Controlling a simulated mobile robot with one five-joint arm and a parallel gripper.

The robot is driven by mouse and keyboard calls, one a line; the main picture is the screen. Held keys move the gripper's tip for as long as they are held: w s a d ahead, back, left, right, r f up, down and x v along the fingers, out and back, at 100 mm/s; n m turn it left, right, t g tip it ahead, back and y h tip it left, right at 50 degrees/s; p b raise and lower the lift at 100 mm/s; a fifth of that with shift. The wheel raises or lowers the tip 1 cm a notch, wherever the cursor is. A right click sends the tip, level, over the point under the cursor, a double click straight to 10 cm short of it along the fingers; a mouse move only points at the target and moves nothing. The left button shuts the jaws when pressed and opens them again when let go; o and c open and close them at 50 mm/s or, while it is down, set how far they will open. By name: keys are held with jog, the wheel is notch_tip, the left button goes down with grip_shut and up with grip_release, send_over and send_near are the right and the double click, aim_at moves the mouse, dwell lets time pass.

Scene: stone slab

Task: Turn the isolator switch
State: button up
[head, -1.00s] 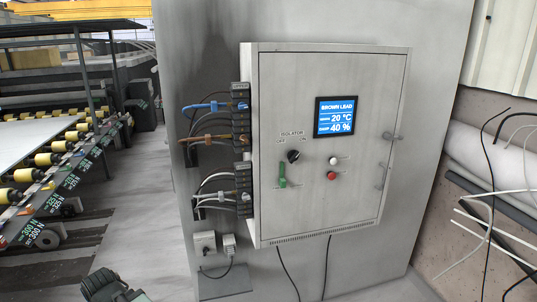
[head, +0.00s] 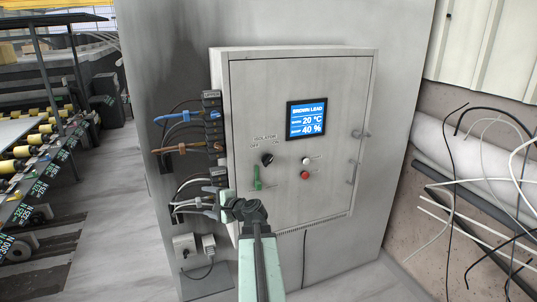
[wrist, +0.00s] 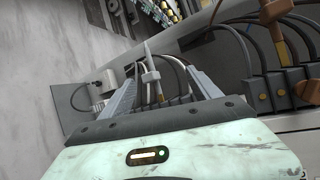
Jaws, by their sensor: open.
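The isolator switch (head: 267,159) is a round black knob on the door of the grey cabinet (head: 260,90), under an ISOLATOR label with OFF at left and ON at right. Its exact pointing is too small to tell. My gripper (head: 206,204) is below and left of the knob, in front of the lower row of cable connectors, and apart from the knob. In the wrist view my gripper (wrist: 165,84) has its two grey fingers spread, with pale and dark cables showing between and beyond them. The knob does not show in the wrist view.
A green handle (head: 257,178) is below the knob. White (head: 306,160) and red (head: 304,175) buttons are to its right. The screen (head: 306,118) reads BROWN LEAD, 20 °C, 40 %. Blue (head: 180,119) and brown (head: 180,149) leads stick out at the cabinet's left side. Sockets (head: 184,245) are below.

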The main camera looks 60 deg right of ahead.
jog(key=s+d+r+m+h, duration=0.45)
jog(key=s+d, duration=0.25)
jog(key=d, duration=0.3)
jog(key=m+h+p, duration=0.1)
jog(key=m+h, duration=0.3)
jog(key=m, duration=0.2)
send_near(270, 162)
jog(key=x, duration=1.1)
jog(key=shift+f, duration=0.1)
jog(key=shift+s, duration=0.1)
jog(key=c, duration=1.4)
jog(key=shift+o, duration=0.2)
